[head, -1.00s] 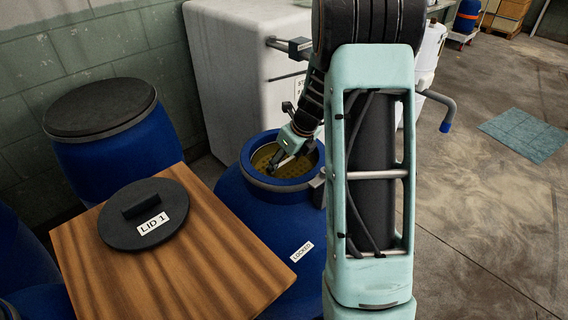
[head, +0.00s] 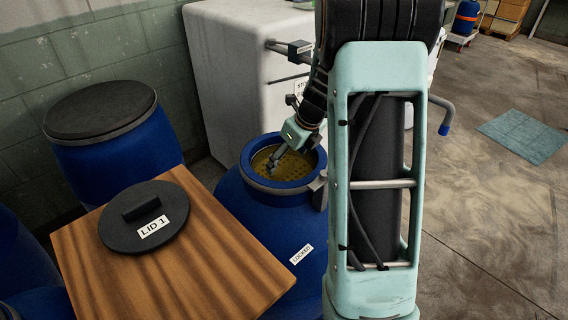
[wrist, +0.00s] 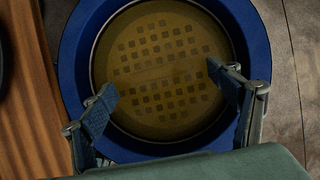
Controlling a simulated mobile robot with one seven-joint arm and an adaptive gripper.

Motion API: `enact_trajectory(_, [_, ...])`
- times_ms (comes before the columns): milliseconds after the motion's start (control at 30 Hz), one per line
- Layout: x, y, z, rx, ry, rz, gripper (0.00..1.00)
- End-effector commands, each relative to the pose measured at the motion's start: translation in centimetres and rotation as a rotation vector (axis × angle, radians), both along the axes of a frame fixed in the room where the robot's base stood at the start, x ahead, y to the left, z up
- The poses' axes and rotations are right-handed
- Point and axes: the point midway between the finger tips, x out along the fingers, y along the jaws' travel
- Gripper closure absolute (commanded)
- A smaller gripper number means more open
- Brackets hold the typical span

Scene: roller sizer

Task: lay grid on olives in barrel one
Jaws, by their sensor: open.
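The blue barrel (head: 257,212) with an open mouth stands beside the wooden table, and a "LOCKED" label is on its side. The round yellow-brown grid (wrist: 165,65), with several rows of square holes, lies inside the barrel mouth; it also shows in the head view (head: 295,165). The blue rim (wrist: 75,75) surrounds it in the wrist view. My gripper (wrist: 160,85) is open above the mouth, one finger toward each side of the grid, and holds nothing. It also shows in the head view (head: 271,168). Olives beneath the grid cannot be made out.
A black lid marked "LID 1" (head: 135,213) lies on the wooden table (head: 190,265). Another blue barrel with a dark lid (head: 110,130) stands behind the table. A white cabinet (head: 240,75) stands behind the open barrel. The floor at right is clear around a teal mat (head: 522,135).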

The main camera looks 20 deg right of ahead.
Motion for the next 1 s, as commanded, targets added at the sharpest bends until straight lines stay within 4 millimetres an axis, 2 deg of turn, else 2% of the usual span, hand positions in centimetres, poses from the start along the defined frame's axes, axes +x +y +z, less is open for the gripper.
enact_trajectory(33, [-0.3,-0.2,1.5,-0.002,-0.004,0.001,0.18])
enact_trajectory(200, [-1.6,-0.7,4.7,-0.002,-0.004,0.0,0.18])
enact_trajectory(400, [-2.6,-1.1,7.0,0.0,-0.002,0.0,0.18])
enact_trajectory(1000, [-2.8,-1.2,7.5,-0.002,-0.001,0.001,0.18])
